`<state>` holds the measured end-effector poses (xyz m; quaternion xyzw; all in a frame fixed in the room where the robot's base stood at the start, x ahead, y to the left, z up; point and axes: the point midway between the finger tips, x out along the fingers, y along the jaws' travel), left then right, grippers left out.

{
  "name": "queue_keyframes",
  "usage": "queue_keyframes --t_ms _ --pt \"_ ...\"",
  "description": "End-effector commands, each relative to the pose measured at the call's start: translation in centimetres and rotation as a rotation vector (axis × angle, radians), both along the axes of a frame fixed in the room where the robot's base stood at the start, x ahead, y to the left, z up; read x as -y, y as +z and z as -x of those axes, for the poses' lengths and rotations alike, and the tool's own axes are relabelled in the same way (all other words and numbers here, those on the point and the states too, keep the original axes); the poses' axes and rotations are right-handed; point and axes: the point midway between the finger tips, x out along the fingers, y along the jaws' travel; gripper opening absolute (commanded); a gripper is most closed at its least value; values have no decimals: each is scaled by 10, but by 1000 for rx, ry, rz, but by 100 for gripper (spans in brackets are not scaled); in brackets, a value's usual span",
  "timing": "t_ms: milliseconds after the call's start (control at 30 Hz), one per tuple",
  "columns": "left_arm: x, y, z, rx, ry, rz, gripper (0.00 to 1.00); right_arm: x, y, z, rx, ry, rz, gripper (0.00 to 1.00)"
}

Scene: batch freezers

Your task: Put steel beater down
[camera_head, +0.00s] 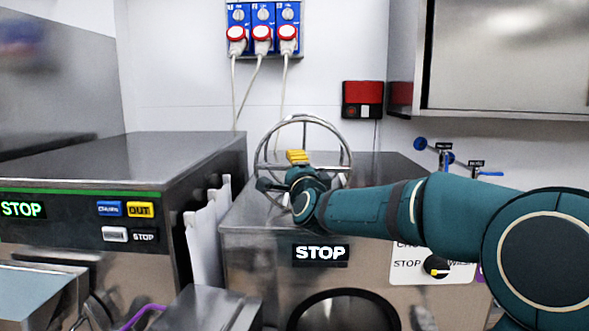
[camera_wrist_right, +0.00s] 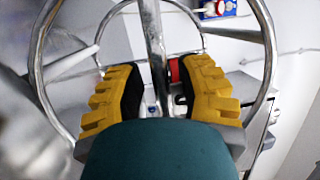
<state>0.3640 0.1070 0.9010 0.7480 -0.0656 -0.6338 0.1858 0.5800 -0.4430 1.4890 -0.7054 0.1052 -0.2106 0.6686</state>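The steel beater (camera_head: 303,117) is a round cage of shiny metal bars. It appears upright on top of the right-hand freezer (camera_head: 240,213), towards its left side; its lower end is partly hidden by my right arm. My right gripper (camera_head: 297,157), with yellow fingers, reaches in among the bars. In the right wrist view the fingers (camera_wrist_right: 162,82) stand apart, on either side of the beater's straight middle bar (camera_wrist_right: 152,30), with gaps showing beside it. The curved outer bars pass outside the fingers. My left gripper is not in view.
A left freezer (camera_head: 160,160) with a bare steel top stands beside it. White sheets (camera_head: 205,235) hang between the two. Red plugs (camera_head: 262,33) and a red box (camera_head: 362,99) are on the wall. Blue-handled taps (camera_head: 445,152) are at the right. A steel cabinet (camera_head: 510,55) hangs upper right.

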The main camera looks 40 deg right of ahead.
Motion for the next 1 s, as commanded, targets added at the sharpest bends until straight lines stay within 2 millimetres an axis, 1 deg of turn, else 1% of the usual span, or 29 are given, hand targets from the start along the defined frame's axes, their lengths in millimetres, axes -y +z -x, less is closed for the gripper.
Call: queue_keyframes --t_ms 200,367,500,700,833,1000 --pt "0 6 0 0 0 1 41 -1 4 1 0 0 0 35" --pt "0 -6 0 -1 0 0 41 -13 -3 26 1 0 0 35" --pt "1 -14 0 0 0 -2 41 -26 -7 53 2 1 2 35" --pt "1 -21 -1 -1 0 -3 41 -41 -13 85 2 0 1 35" --pt "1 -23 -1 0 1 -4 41 -48 -15 99 1 0 0 35" --pt "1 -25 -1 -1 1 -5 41 -51 -16 106 0 0 0 35"
